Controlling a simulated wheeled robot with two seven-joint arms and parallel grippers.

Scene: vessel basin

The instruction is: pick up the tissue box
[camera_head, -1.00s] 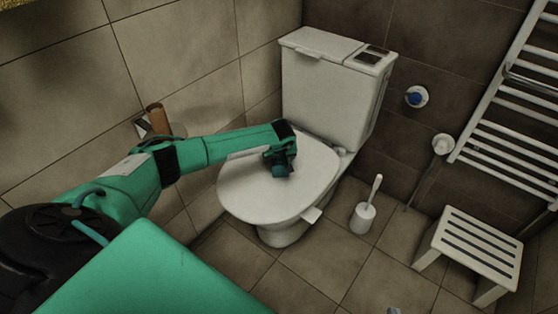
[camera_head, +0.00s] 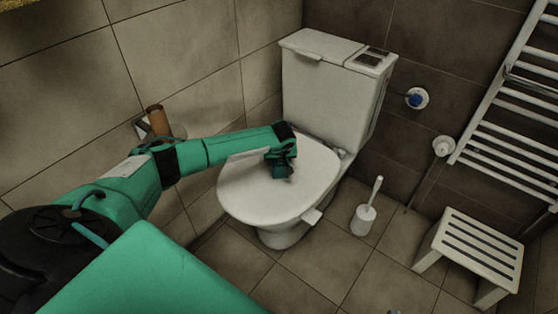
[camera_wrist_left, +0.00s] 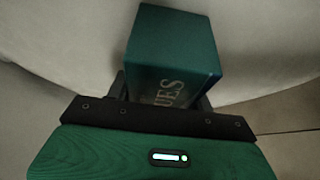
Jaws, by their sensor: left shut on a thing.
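The tissue box is dark green with pale lettering on its side. It shows in the left wrist view (camera_wrist_left: 172,50) between the two dark fingers of my left gripper (camera_wrist_left: 162,92). In the head view my left arm reaches in from the left, and its gripper (camera_head: 283,158) is over the white toilet lid (camera_head: 245,195). The gripper is shut on the box, which is small and mostly hidden by the fingers there. I cannot tell whether the box touches the lid. I cannot make out my right gripper in either view.
The toilet cistern (camera_head: 325,95) stands behind the lid. A cardboard roll (camera_head: 157,120) is on the left wall, close to my arm. A toilet brush (camera_head: 365,212), a slatted stool (camera_head: 470,250) and a towel rail (camera_head: 515,120) are to the right. The floor between them is clear.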

